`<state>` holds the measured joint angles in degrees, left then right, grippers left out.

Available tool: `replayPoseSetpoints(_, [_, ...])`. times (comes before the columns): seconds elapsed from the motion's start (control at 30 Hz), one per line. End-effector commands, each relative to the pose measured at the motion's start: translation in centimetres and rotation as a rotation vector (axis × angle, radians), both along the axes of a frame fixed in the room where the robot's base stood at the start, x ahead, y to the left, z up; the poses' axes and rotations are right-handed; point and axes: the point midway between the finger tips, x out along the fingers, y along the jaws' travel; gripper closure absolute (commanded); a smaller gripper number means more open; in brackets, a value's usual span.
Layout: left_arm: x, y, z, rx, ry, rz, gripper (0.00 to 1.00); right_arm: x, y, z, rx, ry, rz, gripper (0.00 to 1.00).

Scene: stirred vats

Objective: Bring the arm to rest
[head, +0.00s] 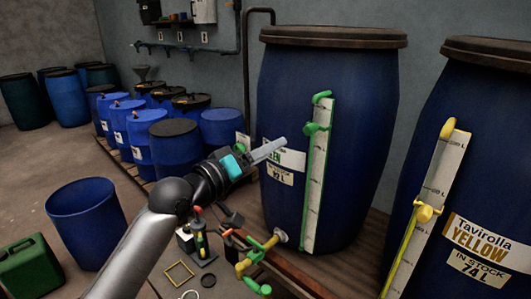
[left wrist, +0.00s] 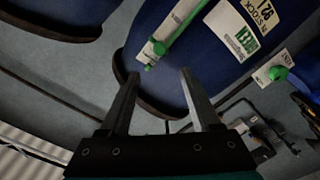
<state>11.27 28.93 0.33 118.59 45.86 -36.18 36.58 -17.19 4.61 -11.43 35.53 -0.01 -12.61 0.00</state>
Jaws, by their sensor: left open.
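My left arm reaches in from the bottom of the head view, stretched up and to the right. Its gripper (head: 270,151) is in front of the large blue vat (head: 350,110) with the green-edged level gauge (head: 318,170). In the left wrist view the two fingers (left wrist: 158,75) stand apart with nothing between them. Beyond them that view shows the blue vat (left wrist: 190,45), its green gauge fittings and its label. I cannot tell from the head view how far the fingertips are from the vat. My right gripper is not in view.
A second blue vat (head: 475,140) with a yellow gauge stands at right. An open blue barrel (head: 88,222) and a green canister (head: 30,264) stand on the floor at left. Several blue drums (head: 176,148) stand behind. A green and yellow tap (head: 258,255) juts out below the arm.

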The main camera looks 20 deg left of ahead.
Motion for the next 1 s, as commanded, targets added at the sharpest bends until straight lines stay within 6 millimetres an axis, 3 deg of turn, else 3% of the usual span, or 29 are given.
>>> replayPoseSetpoints(0.5, [-0.3,0.1,0.0,0.000,0.000,0.000,0.36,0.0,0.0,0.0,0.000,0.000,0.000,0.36])
replayPoseSetpoints(0.63, [0.2,0.5,-1.6,0.009,0.022,0.016,0.36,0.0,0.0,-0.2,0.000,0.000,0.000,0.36])
replayPoseSetpoints(0.77, [1.2,1.9,-7.4,0.045,0.097,0.070,0.36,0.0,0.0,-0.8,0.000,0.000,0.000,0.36])
replayPoseSetpoints(0.87, [1.7,3.2,-14.1,0.099,0.183,0.122,0.36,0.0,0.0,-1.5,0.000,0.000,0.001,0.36])
replayPoseSetpoints(1.0, [0.8,4.7,-23.9,0.194,0.312,0.173,0.36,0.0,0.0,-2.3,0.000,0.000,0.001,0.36])
